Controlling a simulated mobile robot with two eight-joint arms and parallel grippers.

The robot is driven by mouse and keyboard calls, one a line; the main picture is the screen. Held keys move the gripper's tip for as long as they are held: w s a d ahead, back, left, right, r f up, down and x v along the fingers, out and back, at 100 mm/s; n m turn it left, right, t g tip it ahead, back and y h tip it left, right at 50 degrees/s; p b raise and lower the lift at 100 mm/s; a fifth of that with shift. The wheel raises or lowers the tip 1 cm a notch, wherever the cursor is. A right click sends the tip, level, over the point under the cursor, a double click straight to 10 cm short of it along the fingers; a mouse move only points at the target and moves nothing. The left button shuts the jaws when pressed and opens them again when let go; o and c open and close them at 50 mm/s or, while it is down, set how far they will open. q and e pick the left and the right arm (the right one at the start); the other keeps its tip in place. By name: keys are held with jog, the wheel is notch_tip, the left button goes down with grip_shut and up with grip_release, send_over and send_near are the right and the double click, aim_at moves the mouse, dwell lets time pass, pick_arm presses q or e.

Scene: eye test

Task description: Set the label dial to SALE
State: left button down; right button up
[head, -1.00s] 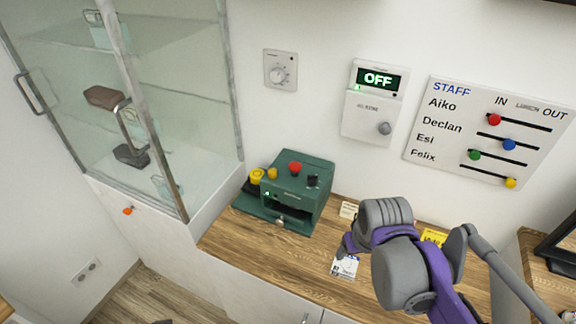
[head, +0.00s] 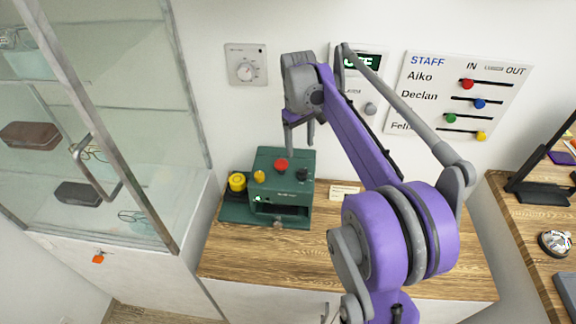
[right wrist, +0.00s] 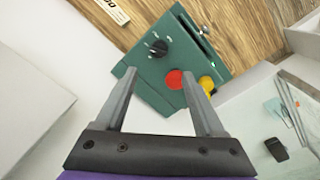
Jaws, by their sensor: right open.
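The green label machine (head: 262,163) stands on the wooden counter; it also shows in the right wrist view (right wrist: 150,85). Its black dial (head: 303,174) is on top, at the right corner. In the right wrist view the dial (right wrist: 158,47) shows white marks around it, too small to read. A red button (head: 281,164) and a yellow knob (head: 259,176) share the top. My right gripper (head: 298,141) is open and empty, above the machine and apart from it. In the right wrist view its fingers (right wrist: 159,74) point toward the top, with the dial beyond the fingertips. My left gripper is not in view.
A glass cabinet (head: 168,90) stands at the left. A small card (head: 344,191) lies right of the machine. The right-hand desk (head: 525,215) holds a dark stand.

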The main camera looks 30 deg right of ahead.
aim_at(302, 169)
jog(key=f, duration=1)
jog(key=shift+s+d+f, duration=0.25)
jog(key=shift+d+f, duration=0.05)
jog(key=shift+d, duration=0.1)
grip_shut()
